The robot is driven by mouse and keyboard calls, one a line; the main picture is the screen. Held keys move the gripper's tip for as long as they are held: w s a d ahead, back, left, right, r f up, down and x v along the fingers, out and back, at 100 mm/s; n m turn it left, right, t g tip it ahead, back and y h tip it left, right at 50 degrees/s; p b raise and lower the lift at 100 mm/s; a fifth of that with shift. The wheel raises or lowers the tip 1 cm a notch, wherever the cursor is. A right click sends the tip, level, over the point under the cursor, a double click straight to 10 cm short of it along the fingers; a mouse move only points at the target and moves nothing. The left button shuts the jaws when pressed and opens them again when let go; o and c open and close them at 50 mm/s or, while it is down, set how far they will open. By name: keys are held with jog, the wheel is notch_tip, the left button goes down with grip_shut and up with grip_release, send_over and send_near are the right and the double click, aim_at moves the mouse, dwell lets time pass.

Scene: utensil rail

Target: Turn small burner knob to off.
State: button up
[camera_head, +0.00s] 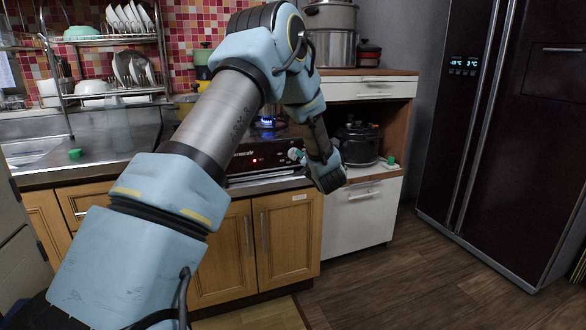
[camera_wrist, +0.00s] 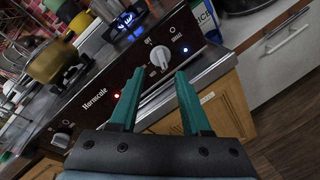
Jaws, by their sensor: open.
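The stove's dark front panel (camera_wrist: 105,98) carries a white round knob (camera_wrist: 159,60) with a raised grip and small printed labels around it. A blue flame (camera_wrist: 124,19) burns under a pot behind this knob; the flame also shows in the head view (camera_head: 267,123). A second knob (camera_wrist: 61,138) is at the panel's left end. My gripper (camera_wrist: 159,72) is open, with its green fingers pointing at the white knob, one tip to either side and just short of it in the picture. Contact cannot be told. In the head view my arm hides part of the panel.
A brass pot (camera_wrist: 50,62) sits on the stove's left side. A dark rice cooker (camera_head: 358,143) stands on the shelf right of the stove. A bottle-like labelled item (camera_wrist: 206,18) stands beside the panel. The floor (camera_head: 390,275) in front is clear.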

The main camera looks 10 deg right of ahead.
aim_at(294, 154)
jog(key=w+f+n+t+y, duration=0.1)
jog(key=w+f+n+y, duration=0.1)
jog(key=w+n, duration=0.4)
jog(key=w+f, duration=0.1)
jog(key=w, duration=0.3)
jog(key=shift+t+p, duration=0.3)
jog(key=shift+d, duration=0.1)
jog(key=shift+c, duration=0.2)
jog(key=shift+s, duration=0.1)
grip_shut()
